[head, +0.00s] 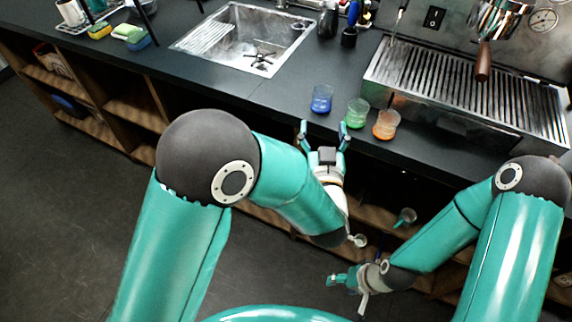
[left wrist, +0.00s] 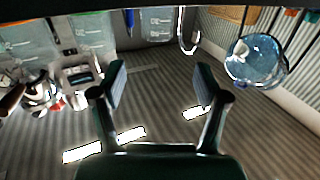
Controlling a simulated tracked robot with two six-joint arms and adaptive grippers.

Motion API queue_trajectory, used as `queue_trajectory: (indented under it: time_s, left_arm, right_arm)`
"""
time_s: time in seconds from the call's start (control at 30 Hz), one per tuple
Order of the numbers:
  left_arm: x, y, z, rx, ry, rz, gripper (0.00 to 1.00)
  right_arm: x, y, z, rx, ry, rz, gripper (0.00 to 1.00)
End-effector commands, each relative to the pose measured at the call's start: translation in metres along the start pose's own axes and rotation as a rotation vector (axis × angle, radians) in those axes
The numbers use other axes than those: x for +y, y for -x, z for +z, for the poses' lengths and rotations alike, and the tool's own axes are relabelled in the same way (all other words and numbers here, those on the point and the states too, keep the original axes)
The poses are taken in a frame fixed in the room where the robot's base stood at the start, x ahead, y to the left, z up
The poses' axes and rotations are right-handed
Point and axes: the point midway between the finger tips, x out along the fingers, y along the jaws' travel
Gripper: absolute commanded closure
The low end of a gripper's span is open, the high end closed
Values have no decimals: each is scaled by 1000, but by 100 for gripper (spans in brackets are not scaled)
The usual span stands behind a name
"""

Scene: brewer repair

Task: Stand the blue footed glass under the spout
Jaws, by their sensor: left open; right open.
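The blue glass (head: 321,99) stands upright on the dark counter, left of a green glass (head: 357,113) and an orange glass (head: 386,124). Its foot is too small to make out. The coffee machine's group with a dark-handled portafilter (head: 483,60) hangs over the slatted drip tray (head: 455,90) at the upper right; I cannot make out a spout. My left gripper (head: 325,133) is open and empty, at the counter's front edge, just short of the blue glass. Its empty fingers also show in the left wrist view (left wrist: 162,100). My right gripper (head: 346,287) is open and low, in front of the shelves.
A sink (head: 245,40) is set in the counter to the left. A thin wand (head: 396,22) hangs at the machine's left. Cups (head: 405,217) sit on the shelves below. Bare counter lies left of the blue glass.

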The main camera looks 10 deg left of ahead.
Motion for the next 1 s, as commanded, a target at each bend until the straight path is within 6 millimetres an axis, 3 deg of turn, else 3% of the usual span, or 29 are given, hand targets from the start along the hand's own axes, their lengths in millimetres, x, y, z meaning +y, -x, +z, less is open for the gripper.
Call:
queue_trajectory:
  time_s: [0.13,0.23,0.37,0.4,0.47,0.53,0.63,0.7,0.8,0.9,1.0]
  left_arm:
    - [1,-2,8,-24,0,16,26]
    - [-10,-9,39,-113,4,44,26]
    - [-43,-10,118,-364,31,101,26]
    - [-57,-3,148,-466,49,119,26]
    - [-80,15,194,-636,83,141,26]
    - [-104,49,241,-841,134,161,26]
    - [-133,109,289,-1112,211,178,26]
    - [-147,150,308,-1271,262,184,26]
    - [-159,195,321,-1433,314,193,26]
    - [-162,219,325,-1517,342,198,26]
    - [-163,226,325,-1543,349,201,26]
  right_arm:
    - [0,0,0,1,0,0,40]
    - [0,0,0,1,0,0,40]
    - [0,0,0,1,0,0,40]
    - [0,0,0,1,0,0,40]
    - [0,0,0,1,0,0,40]
    - [0,0,0,1,0,0,40]
    - [0,0,0,1,0,0,40]
    - [0,0,0,1,0,0,40]
    - [0,0,0,1,0,0,40]
    - [0,0,0,0,0,0,40]
    - [0,0,0,1,0,0,40]
